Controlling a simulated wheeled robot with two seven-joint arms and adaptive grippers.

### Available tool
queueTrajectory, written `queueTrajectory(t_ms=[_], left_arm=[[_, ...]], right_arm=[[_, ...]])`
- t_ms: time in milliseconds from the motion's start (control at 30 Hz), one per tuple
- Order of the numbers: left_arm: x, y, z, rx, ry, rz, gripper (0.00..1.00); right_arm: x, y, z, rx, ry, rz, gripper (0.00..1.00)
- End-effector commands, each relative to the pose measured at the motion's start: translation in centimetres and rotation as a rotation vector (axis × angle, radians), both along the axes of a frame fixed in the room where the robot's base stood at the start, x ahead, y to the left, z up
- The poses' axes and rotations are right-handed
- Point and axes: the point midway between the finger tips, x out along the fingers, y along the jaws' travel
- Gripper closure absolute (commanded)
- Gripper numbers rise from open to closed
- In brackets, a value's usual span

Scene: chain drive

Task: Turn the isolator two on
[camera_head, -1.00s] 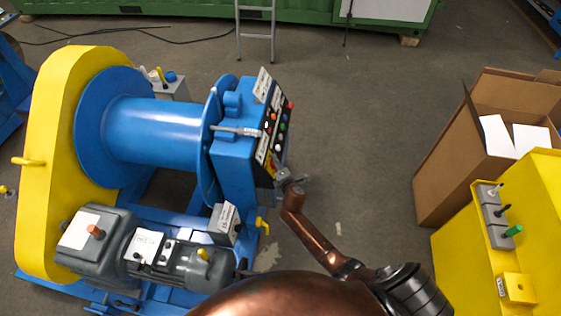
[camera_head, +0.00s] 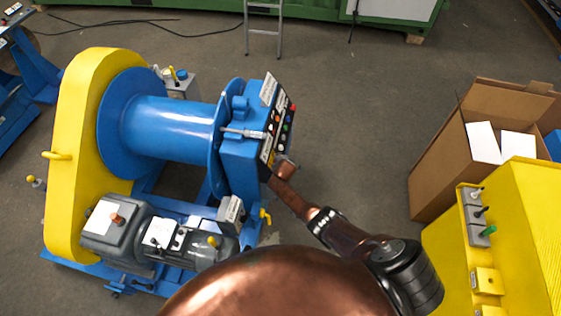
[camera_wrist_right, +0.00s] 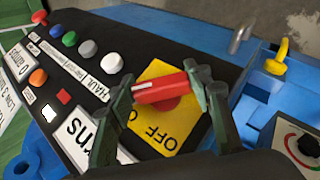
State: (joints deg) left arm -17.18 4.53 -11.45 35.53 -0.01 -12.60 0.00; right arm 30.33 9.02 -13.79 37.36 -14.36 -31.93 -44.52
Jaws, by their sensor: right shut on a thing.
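The isolator on the control panel has a red rotary handle (camera_wrist_right: 160,90) on a yellow plate (camera_wrist_right: 178,125) with "OFF" lettering, seen in the right wrist view. The handle lies roughly crosswise in that view. My right gripper (camera_wrist_right: 165,105) is shut on the red handle, one dark finger at each end. In the head view the black panel (camera_head: 281,122) is on the blue end housing of the drum machine, and my right arm reaches it from below. The handle is hidden there by my wrist. My left gripper is not in view.
The panel has several coloured buttons (camera_wrist_right: 70,38) and white labels (camera_wrist_right: 85,132). A yellow lever (camera_wrist_right: 278,62) and a black knob (camera_wrist_right: 308,146) are nearby. A cardboard box (camera_head: 435,180) and yellow machine (camera_head: 520,230) stand at right. The floor between is clear.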

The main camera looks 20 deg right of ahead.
Motion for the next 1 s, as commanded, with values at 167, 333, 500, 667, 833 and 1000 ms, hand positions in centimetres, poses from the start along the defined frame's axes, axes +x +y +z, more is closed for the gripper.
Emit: queueTrajectory(t_ms=[167,333,500,667,833,1000], left_arm=[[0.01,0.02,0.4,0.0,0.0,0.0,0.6],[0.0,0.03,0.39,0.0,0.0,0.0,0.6],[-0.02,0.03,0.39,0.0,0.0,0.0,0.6],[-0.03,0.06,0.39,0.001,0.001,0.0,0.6],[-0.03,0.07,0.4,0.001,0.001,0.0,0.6],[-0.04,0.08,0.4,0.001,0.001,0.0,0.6]], right_arm=[[-0.04,-0.03,-0.02,0.011,0.016,-0.011,0.78],[-0.07,-0.04,-0.12,0.014,0.019,-0.013,0.78],[-0.07,-0.04,-0.13,0.014,0.019,-0.013,0.78],[-0.06,-0.03,-0.11,0.014,0.019,-0.012,0.46],[-0.02,-0.01,-0.07,0.014,0.018,-0.012,0.35],[0.01,0.01,-0.04,0.013,0.017,-0.011,0.35]])
